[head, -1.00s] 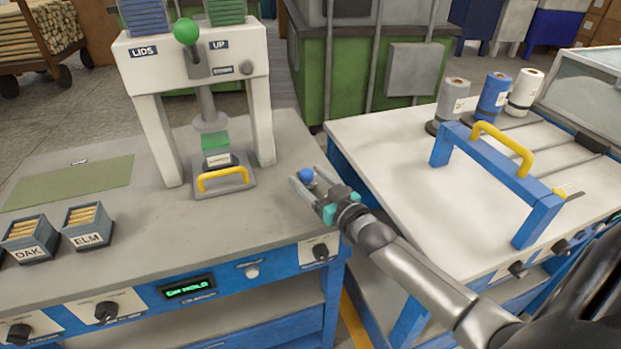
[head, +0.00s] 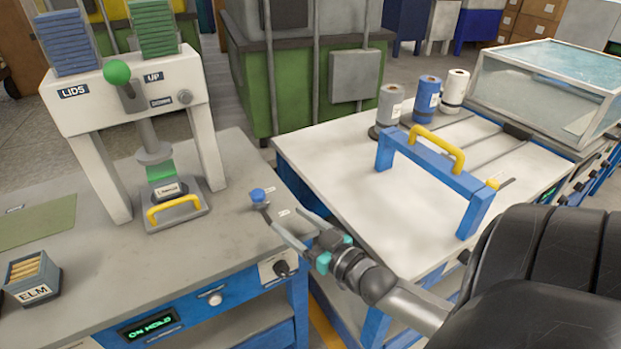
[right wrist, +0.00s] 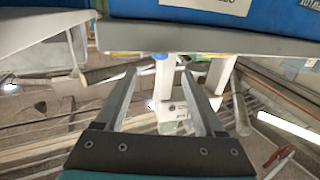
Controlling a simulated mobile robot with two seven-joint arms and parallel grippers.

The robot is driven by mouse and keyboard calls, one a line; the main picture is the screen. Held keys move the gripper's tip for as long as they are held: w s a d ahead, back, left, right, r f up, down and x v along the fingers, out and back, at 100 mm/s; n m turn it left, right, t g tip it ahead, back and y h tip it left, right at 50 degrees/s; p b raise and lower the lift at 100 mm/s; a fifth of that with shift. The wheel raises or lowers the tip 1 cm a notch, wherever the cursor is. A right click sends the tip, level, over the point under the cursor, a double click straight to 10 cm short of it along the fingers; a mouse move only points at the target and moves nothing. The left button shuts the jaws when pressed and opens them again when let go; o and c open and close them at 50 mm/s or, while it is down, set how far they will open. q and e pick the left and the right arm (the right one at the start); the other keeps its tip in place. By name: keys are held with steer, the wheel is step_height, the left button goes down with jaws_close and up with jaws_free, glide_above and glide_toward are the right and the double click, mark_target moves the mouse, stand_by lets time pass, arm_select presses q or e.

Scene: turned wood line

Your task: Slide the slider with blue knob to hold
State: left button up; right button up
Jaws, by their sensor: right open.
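The slider's blue knob (head: 258,195) stands on the grey top of the left bench, near its right edge. Small white labels lie beside it; their words are too small to read. My left gripper is out of view.
A white press (head: 130,92) with a green ball handle stands left of the knob. A tray with a yellow handle (head: 174,207) sits under it. A gap separates this bench from the right bench (head: 345,180), which carries a blue frame and several rolls.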

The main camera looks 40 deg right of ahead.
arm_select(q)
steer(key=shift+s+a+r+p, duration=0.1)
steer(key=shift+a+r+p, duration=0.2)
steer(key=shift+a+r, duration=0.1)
arm_select(e)
steer(key=s, duration=0.4)
steer(key=shift+s, duration=0.35)
